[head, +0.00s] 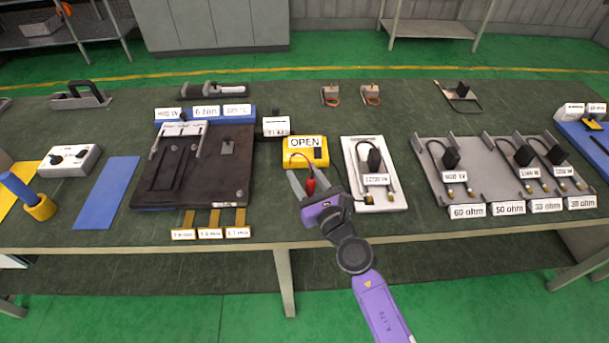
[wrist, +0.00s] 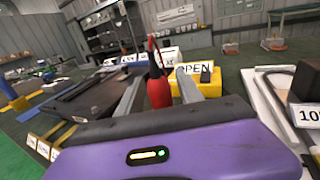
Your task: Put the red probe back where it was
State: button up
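The red probe (head: 311,186) is in front of the yellow meter (head: 316,158), whose label reads OPEN. A thin red lead runs from the meter to the probe. My gripper (head: 308,183) is at the table's front edge, pointing toward the meter. In the wrist view the red probe (wrist: 159,92) stands roughly upright between my two grey fingers (wrist: 158,88), which are spread with a gap on its left side. The yellow meter (wrist: 184,84) is behind it. The probe's lower end is hidden by my gripper, so I cannot tell what it rests on.
A white plate (head: 351,180) with a black-plugged element labelled 1200 W lies right of the meter. A dark platform (head: 215,185) with a clamp stands to the left. A grey rack (head: 425,165) holding several elements is further right. A blue mat (head: 107,193) lies on the left.

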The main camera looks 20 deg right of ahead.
jog(key=shift+r, duration=0.2)
jog(key=shift+s+f, duration=0.1)
jog(key=shift+s, duration=0.25)
jog(key=s, duration=0.3)
jog(key=s+b, duration=0.1)
jog(key=s, duration=0.6)
jog(key=shift+d+b, duration=0.35)
jog(key=shift+d, duration=0.05)
jog(key=shift+s, duration=0.65)
